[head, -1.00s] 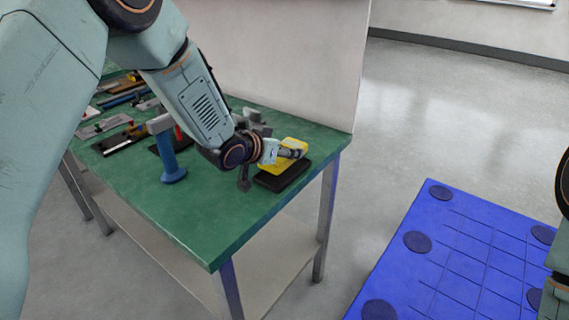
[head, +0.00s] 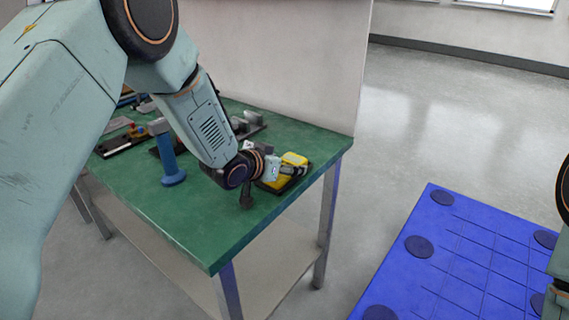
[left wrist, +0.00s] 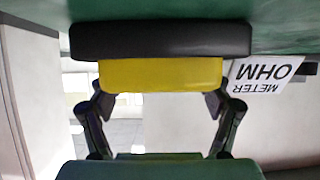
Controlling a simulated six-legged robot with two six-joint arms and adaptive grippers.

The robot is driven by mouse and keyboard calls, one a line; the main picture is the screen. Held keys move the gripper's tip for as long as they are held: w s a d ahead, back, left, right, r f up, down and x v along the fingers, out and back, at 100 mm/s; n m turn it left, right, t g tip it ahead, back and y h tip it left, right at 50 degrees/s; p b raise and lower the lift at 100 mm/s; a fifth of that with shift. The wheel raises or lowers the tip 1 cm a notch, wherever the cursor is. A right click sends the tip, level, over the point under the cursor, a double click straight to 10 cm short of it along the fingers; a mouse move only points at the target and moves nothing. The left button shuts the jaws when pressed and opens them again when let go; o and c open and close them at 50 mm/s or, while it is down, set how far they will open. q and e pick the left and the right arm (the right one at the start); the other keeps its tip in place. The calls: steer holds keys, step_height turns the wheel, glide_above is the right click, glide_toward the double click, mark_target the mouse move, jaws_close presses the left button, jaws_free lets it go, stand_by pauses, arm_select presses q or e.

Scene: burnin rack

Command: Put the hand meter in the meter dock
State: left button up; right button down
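The yellow hand meter (head: 294,159) is at the right end of the green bench, between the fingers of my left gripper (head: 290,170). In the left wrist view the meter (left wrist: 160,75) spans the space between the fingers, and the gripper looks shut on it. The black meter dock (left wrist: 160,40) lies flat on the bench directly against the meter's far side in that view, with no gap showing. In the head view the meter and gripper cover most of the dock. Whether the meter is fully seated cannot be told. My right gripper is out of view.
A white OHM METER label (left wrist: 262,72) stands beside the dock. A blue post (head: 168,160) stands left of my gripper, with several tools and fixtures behind it. The green bench (head: 215,225) is clear at the front. A blue platform (head: 460,260) is on the floor at right.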

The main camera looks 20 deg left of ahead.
arm_select(q)
steer(key=shift+s+r, duration=0.1)
steer(key=shift+s, duration=0.05)
steer(key=shift+r, duration=0.3)
steer(key=p+v, duration=0.3)
steer(key=v, duration=0.7)
steer(key=shift+v, duration=0.95)
steer(key=shift+f, duration=0.1)
